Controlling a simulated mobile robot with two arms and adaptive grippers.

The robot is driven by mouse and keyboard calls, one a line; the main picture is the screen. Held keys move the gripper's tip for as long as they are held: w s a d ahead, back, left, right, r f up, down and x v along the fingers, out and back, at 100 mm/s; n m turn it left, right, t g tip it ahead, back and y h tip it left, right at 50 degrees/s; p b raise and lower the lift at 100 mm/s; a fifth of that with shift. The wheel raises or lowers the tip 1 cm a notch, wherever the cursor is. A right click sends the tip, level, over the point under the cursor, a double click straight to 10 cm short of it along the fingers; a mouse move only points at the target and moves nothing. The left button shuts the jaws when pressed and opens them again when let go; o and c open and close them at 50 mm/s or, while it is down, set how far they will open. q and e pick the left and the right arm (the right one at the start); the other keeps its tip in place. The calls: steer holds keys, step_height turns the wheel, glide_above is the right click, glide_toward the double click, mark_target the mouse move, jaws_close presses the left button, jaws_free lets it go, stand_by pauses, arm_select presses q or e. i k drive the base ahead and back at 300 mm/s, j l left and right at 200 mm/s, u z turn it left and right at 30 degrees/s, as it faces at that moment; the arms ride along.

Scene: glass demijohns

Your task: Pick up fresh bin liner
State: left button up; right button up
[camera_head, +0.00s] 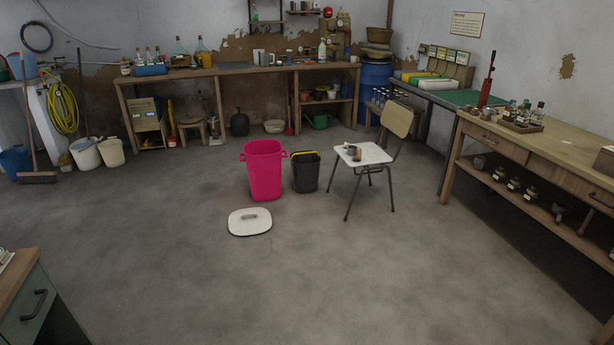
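I cannot make out a bin liner for certain. A bright pink bin (264,172) with side handles stands open on the floor near the middle. A black bucket (305,173) with a yellow edge stands to the right of the pink bin. A chair (363,156) with a pale seat stands further right, with small grey and brown items (355,152) on it, too small to identify. The insides of the bin and bucket are mostly hidden. Neither gripper is in view.
A long workbench (235,70) runs along the back wall. A wooden table (560,150) with bottles and drawers stands at the right. A green drawer cabinet (35,305) is at the lower left. White buckets (111,153) stand at the left. The foreground floor is clear.

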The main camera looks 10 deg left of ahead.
mark_target(304, 165)
steer(key=i+j+u, duration=0.1)
steer(key=i+u, duration=0.2)
steer(key=i, duration=0.65)
steer(key=i+u, duration=0.1)
steer(key=i, duration=1.7)
